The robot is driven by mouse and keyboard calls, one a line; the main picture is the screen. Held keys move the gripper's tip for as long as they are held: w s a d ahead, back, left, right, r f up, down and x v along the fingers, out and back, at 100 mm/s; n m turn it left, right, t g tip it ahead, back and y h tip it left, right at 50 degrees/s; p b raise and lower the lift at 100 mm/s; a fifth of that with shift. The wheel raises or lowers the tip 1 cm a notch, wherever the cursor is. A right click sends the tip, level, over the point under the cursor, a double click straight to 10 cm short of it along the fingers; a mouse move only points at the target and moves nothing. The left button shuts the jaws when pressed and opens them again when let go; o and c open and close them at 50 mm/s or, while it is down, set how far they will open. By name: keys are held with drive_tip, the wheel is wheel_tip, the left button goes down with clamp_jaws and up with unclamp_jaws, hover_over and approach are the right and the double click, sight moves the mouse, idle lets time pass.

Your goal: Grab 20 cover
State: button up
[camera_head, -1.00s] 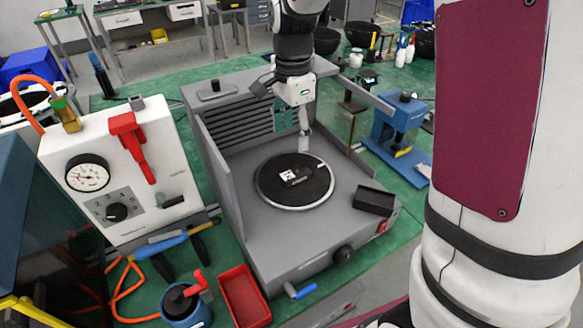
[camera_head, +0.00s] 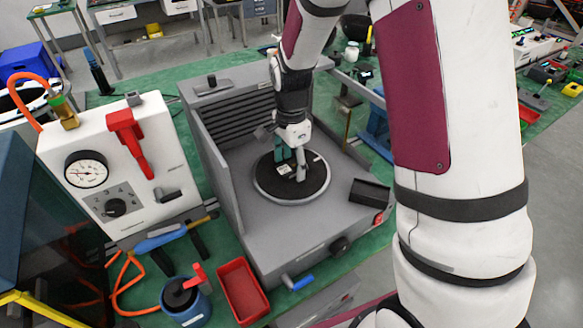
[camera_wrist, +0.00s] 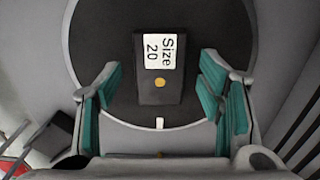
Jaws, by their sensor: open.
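The size 20 cover (camera_wrist: 158,94) is a small dark block with a white label reading "Size 20" and a brass-coloured dot. It lies on the round black turntable plate (camera_wrist: 213,30). My gripper (camera_wrist: 158,98) is open, its teal-padded fingers on either side of the cover in the wrist view, with gaps between pads and block. In the head view my gripper (camera_head: 292,166) hangs over the plate (camera_head: 313,192) and hides most of the cover; only part of its white label (camera_head: 285,169) shows.
The plate sits in a grey machine (camera_head: 265,235) with a wall on its left and louvres behind. A small black box (camera_head: 370,195) stands at its right front. A white gauge panel (camera_head: 150,185) is to the left. A red tray (camera_head: 242,290) lies in front.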

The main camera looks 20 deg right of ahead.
drive_tip(key=shift+c, duration=0.3)
drive_tip(key=c, duration=1.1)
drive_tip(key=shift+r, duration=0.1)
drive_tip(key=shift+c, duration=0.2)
